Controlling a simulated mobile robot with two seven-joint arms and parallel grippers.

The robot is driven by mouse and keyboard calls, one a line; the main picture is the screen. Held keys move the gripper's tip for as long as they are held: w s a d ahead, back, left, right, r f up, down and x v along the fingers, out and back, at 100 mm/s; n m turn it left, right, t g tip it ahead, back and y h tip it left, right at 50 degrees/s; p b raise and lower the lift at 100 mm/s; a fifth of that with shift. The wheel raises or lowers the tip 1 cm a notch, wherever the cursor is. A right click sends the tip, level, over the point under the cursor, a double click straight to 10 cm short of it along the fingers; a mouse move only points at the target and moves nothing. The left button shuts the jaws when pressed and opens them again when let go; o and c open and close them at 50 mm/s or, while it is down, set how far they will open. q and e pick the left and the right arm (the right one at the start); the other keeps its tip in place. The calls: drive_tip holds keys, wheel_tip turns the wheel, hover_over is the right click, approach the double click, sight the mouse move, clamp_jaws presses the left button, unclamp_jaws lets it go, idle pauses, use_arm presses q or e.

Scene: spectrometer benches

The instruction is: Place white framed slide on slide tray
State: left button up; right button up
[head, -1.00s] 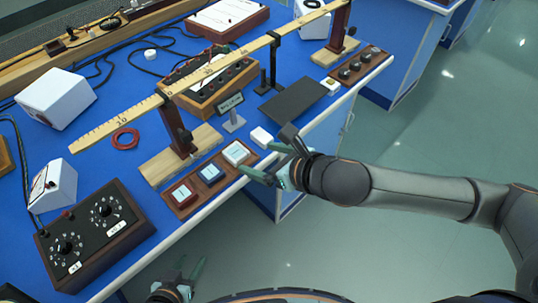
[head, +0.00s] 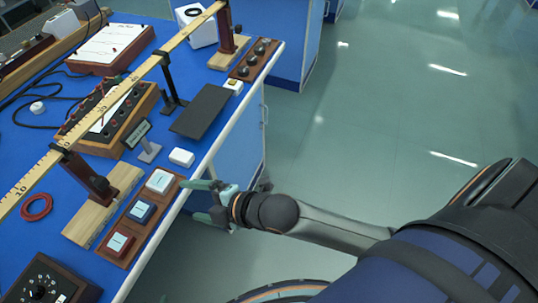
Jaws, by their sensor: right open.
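The white framed slide (head: 160,181) lies flat in the far end compartment of the brown wooden slide tray (head: 129,227), near the front edge of the blue bench. A blue framed slide (head: 140,211) lies in the middle and a red framed slide (head: 118,243) at the near end. My right gripper (head: 188,201) is open and empty, just right of the white slide at the bench edge. Its upper finger is close to the tray's end in the picture; I cannot tell whether it touches. My left gripper is out of view.
A small white block (head: 182,157) and a dark flat plate (head: 203,111) lie beyond the tray. A wooden rail (head: 110,102) on posts runs along the bench behind it. The floor right of the bench is clear.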

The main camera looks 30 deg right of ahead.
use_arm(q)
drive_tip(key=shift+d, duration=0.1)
use_arm(e)
drive_tip(key=s+d+f+m+h, duration=0.2)
drive_tip(key=s+d+f+m, duration=0.3)
drive_tip(key=m, duration=0.4)
drive_tip(key=s+d+f+m+g+h, duration=0.1)
drive_tip(key=s+d+f+m+h, duration=0.1)
drive_tip(key=s+d+f+m, duration=0.4)
wheel_tip(320, 180, down, 5)
drive_tip(key=m, duration=0.3)
drive_tip(key=shift+d+r+h, duration=0.2)
drive_tip(key=shift+d+h, duration=0.15)
drive_tip(key=shift+h, duration=0.05)
